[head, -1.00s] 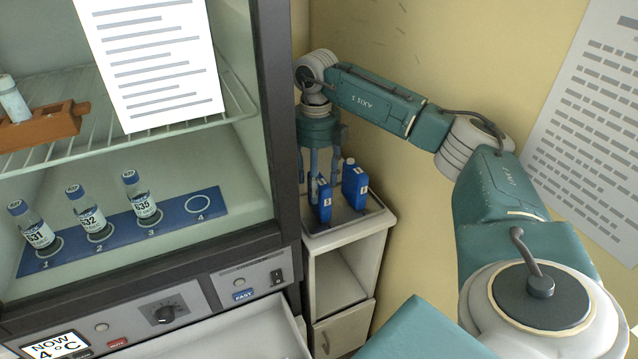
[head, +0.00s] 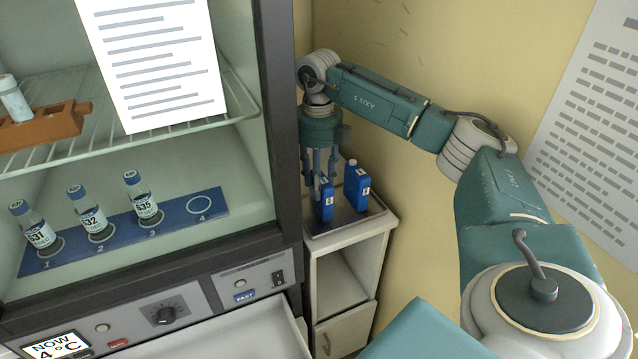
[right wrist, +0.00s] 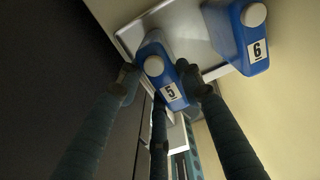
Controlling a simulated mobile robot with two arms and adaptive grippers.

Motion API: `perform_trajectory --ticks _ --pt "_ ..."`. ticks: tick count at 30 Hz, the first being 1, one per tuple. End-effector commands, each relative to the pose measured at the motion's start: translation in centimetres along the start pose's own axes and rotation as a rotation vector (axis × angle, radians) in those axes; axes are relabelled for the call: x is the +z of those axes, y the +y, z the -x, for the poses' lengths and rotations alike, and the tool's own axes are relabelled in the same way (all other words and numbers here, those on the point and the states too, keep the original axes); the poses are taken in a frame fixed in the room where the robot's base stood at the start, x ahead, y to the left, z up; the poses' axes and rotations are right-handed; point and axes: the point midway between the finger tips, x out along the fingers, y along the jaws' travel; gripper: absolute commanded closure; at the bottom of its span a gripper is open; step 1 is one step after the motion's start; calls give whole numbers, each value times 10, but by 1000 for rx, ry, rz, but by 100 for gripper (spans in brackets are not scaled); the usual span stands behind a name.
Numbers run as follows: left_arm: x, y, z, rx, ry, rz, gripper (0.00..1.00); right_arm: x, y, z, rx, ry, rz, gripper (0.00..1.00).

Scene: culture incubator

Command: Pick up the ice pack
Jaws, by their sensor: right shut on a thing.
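Two blue ice packs with white caps stand on a tray on top of a small cabinet. The ice pack labelled 5 (head: 326,203) stands left of the ice pack labelled 6 (head: 357,189). In the right wrist view pack 5 (right wrist: 158,72) is between my fingers, and pack 6 (right wrist: 243,40) is outside them, at upper right. My right gripper (head: 320,186) reaches down from above and is shut on pack 5, with its fingers (right wrist: 163,88) at its sides. Pack 5 still appears low at the tray, partly hidden by a finger. My left gripper is not in view.
The small cabinet (head: 345,262) stands in the corner between the incubator's dark frame (head: 285,150) and the yellow wall. The incubator holds a blue strip (head: 180,222) with several labelled vials; spot 4 is empty. An open white drawer (head: 245,335) is below.

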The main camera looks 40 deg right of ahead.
Motion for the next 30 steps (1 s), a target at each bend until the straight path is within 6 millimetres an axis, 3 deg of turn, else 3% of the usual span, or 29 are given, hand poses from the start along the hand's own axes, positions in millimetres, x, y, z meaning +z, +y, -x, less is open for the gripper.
perform_trajectory --ticks 5,11,15,18,24,30 --pt "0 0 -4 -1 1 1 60 2 1 28 4 -7 0 100" --pt "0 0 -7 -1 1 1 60 2 2 80 6 -9 1 100" --pt "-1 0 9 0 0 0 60 1 0 129 2 -9 0 100" --pt "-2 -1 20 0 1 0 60 1 0 154 2 -8 -1 100" --pt "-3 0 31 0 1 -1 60 0 0 184 2 -4 0 100" --pt "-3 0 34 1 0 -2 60 0 0 193 1 -2 0 100"
